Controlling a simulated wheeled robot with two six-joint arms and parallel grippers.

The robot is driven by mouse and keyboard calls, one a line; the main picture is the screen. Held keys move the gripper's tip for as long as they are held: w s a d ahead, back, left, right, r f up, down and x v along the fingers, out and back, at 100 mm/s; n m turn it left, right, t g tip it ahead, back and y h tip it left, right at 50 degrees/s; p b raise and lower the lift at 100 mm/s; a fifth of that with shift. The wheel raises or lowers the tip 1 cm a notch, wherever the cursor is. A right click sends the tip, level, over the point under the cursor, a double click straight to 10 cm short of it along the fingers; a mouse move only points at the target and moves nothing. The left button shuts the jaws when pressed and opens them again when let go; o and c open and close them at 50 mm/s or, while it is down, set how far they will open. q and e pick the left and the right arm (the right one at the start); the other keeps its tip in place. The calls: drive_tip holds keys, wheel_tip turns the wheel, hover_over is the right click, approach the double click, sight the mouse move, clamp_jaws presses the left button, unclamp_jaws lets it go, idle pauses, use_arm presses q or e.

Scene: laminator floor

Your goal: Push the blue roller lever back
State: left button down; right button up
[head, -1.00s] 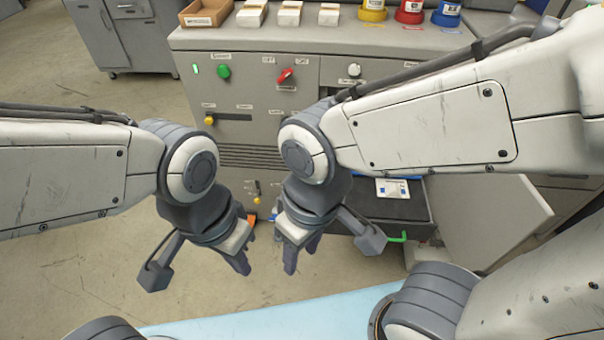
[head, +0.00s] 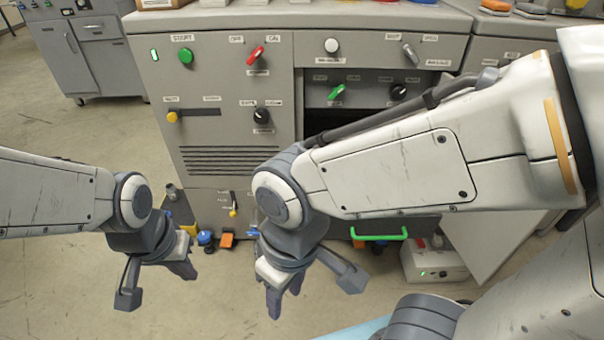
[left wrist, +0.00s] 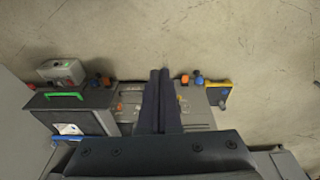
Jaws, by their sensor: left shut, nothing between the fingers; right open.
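A blue piece (head: 205,238) shows low at the grey machine's foot, beside an orange one (head: 227,240). In the left wrist view a blue piece (left wrist: 198,79) also sits beside an orange one, and a small blue spot (left wrist: 222,104) shows by a yellow part. I cannot tell which of these is the blue roller lever. My left gripper (head: 188,270) is shut and empty, in front of and below the machine's lower left front; its fingers (left wrist: 160,100) lie together in the wrist view. My right gripper (head: 284,296) is open and empty, further right. Neither touches the machine.
A green handle (head: 380,237) and a pale box (head: 433,264) stand to the right. A grey cabinet (head: 88,55) stands back left. Floor at left is clear.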

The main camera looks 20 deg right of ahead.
use_arm(q)
drive_tip(key=w+a+f+n+t+b, duration=0.1)
drive_tip(key=w+f+n+b, duration=0.2)
drive_tip(key=w+f+b, duration=0.3)
drive_tip(key=w+f+n+t+b, duration=0.2)
drive_tip(key=w+f+n+b, duration=0.15)
drive_tip(key=f, duration=0.55)
drive_tip(key=w+d+f+n+t+h, duration=0.1)
drive_tip(key=w+d+n+t+h, duration=0.3)
drive_tip(key=w+d+n, duration=0.9)
drive_tip(key=w+d+n+t+h, duration=0.1)
drive_tip(key=w+d+n+t, duration=0.2)
drive_tip(key=d, duration=1.4)
drive_tip(key=n+t, duration=0.3)
drive_tip(key=n, duration=0.3)
drive_tip(key=shift+h+b, duration=0.3)
use_arm(e)
wheel_tip(320, 180, down, 13)
use_arm(q)
drive_tip(key=shift+r, duration=0.1)
